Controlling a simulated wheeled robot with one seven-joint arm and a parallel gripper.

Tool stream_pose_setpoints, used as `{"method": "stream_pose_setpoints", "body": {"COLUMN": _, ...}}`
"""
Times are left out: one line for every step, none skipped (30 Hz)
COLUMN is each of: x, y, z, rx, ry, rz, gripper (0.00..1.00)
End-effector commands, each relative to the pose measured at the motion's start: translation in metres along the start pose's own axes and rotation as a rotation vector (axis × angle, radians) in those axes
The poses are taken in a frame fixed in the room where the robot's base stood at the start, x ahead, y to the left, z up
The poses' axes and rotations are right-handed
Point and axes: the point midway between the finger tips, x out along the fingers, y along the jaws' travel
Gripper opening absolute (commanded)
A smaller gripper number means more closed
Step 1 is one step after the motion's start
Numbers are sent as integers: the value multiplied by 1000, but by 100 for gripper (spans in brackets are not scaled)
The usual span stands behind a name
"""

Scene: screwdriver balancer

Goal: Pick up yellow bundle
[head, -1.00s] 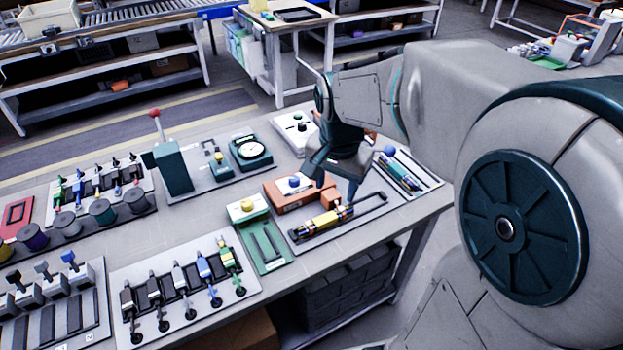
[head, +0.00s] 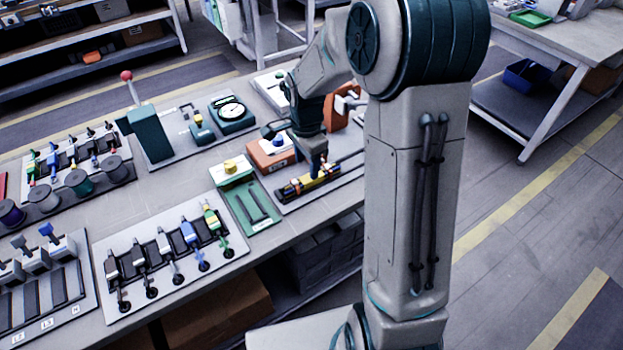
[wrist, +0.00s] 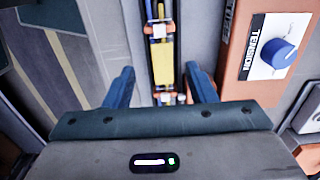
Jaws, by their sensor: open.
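The yellow bundle (head: 297,188), a long yellow pack with dark and pale bands, lies in a dark holder on a grey plate (head: 345,178) near the table's front edge. My gripper (head: 320,172) points down over the bundle's right part and hides some of it. In the wrist view, the bundle (wrist: 162,55) runs lengthwise up the middle of the picture. The open fingers of my gripper (wrist: 162,88) stand on either side of its line, with gaps to it. I cannot tell how far above it the fingertips are. The bundle's near end is hidden by the gripper body.
An orange box (head: 266,160) with a blue knob stands close behind the bundle; its TENSION label (wrist: 262,45) shows in the wrist view. A green plate (head: 240,208) with a yellow knob lies to the left. A dial gauge (head: 231,112) stands further back.

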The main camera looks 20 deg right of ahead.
Motion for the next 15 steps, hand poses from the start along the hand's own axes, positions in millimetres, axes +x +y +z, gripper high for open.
{"method": "stream_pose_setpoints", "body": {"x": 4, "y": 0, "z": 0, "rx": 0, "ry": -1, "rz": 1, "gripper": 51}}
{"method": "stream_pose_setpoints", "body": {"x": 5, "y": 0, "z": 0, "rx": 0, "ry": -1, "rz": 0, "gripper": 51}}
{"method": "stream_pose_setpoints", "body": {"x": 7, "y": 0, "z": 0, "rx": 0, "ry": -1, "rz": 1, "gripper": 51}}
{"method": "stream_pose_setpoints", "body": {"x": 8, "y": 0, "z": 0, "rx": 0, "ry": -1, "rz": 1, "gripper": 51}}
{"method": "stream_pose_setpoints", "body": {"x": 11, "y": 0, "z": 0, "rx": 0, "ry": -2, "rz": 2, "gripper": 51}}
{"method": "stream_pose_setpoints", "body": {"x": 15, "y": 0, "z": -1, "rx": 0, "ry": -2, "rz": 2, "gripper": 51}}
{"method": "stream_pose_setpoints", "body": {"x": 19, "y": -1, "z": -1, "rx": 1, "ry": -3, "rz": 3, "gripper": 51}}
{"method": "stream_pose_setpoints", "body": {"x": 23, "y": -1, "z": -2, "rx": 0, "ry": -3, "rz": 4, "gripper": 51}}
{"method": "stream_pose_setpoints", "body": {"x": 29, "y": -2, "z": -3, "rx": 0, "ry": -2, "rz": 2, "gripper": 51}}
{"method": "stream_pose_setpoints", "body": {"x": 33, "y": -2, "z": -3, "rx": 0, "ry": -3, "rz": 3, "gripper": 51}}
{"method": "stream_pose_setpoints", "body": {"x": 36, "y": -2, "z": -4, "rx": 1, "ry": -3, "rz": 3, "gripper": 51}}
{"method": "stream_pose_setpoints", "body": {"x": 43, "y": -2, "z": -4, "rx": 0, "ry": -2, "rz": 2, "gripper": 51}}
{"method": "stream_pose_setpoints", "body": {"x": 46, "y": -2, "z": -4, "rx": 0, "ry": -1, "rz": 3, "gripper": 51}}
{"method": "stream_pose_setpoints", "body": {"x": 50, "y": -2, "z": -4, "rx": 0, "ry": -1, "rz": 2, "gripper": 51}}
{"method": "stream_pose_setpoints", "body": {"x": 52, "y": -3, "z": -4, "rx": 0, "ry": -1, "rz": 1, "gripper": 51}}
